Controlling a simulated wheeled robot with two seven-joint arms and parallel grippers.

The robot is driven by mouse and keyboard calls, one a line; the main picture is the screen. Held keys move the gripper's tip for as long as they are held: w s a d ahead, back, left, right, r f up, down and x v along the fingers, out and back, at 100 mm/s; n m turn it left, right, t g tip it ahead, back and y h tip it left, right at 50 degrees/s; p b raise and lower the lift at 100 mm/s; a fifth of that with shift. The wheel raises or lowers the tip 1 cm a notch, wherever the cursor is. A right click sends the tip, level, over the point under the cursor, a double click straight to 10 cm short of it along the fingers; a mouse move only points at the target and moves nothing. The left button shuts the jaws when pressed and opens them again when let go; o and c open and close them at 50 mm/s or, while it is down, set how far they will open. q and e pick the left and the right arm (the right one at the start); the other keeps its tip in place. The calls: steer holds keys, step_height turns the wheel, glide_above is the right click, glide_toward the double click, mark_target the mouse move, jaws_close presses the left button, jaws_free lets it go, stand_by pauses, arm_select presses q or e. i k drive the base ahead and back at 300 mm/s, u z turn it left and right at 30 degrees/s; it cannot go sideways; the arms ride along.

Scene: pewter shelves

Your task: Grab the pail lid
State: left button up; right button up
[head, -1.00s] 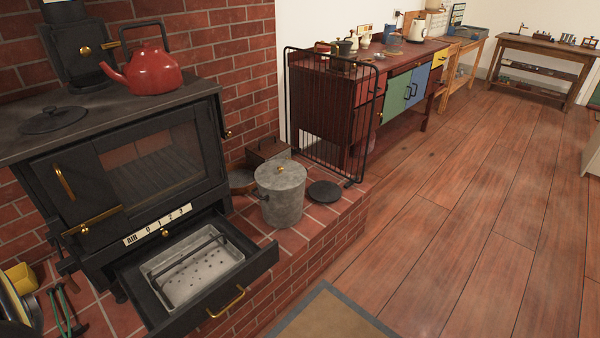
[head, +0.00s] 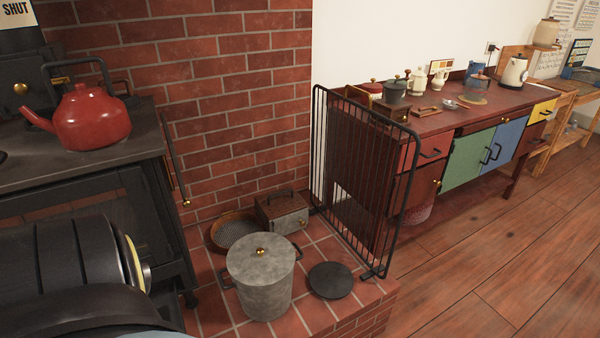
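The pail (head: 266,298) is a grey metal bucket with side handles, standing on the red tiled hearth. Its grey round lid (head: 247,262) with a brass knob (head: 261,252) sits on top of it. A dark arm of mine fills the lower left of the head view, left of the pail and apart from it. No fingertips of either gripper show, so I cannot see their state.
A black disc (head: 330,280) lies right of the pail. A round sieve-like pan (head: 232,232) and a metal box (head: 283,212) stand behind it. A black wire guard (head: 365,180) edges the hearth on the right. The stove with a red kettle (head: 90,118) is at left.

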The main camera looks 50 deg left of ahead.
mark_target(260, 258)
steer(key=i, duration=1.25)
steer(key=u, duration=2.05)
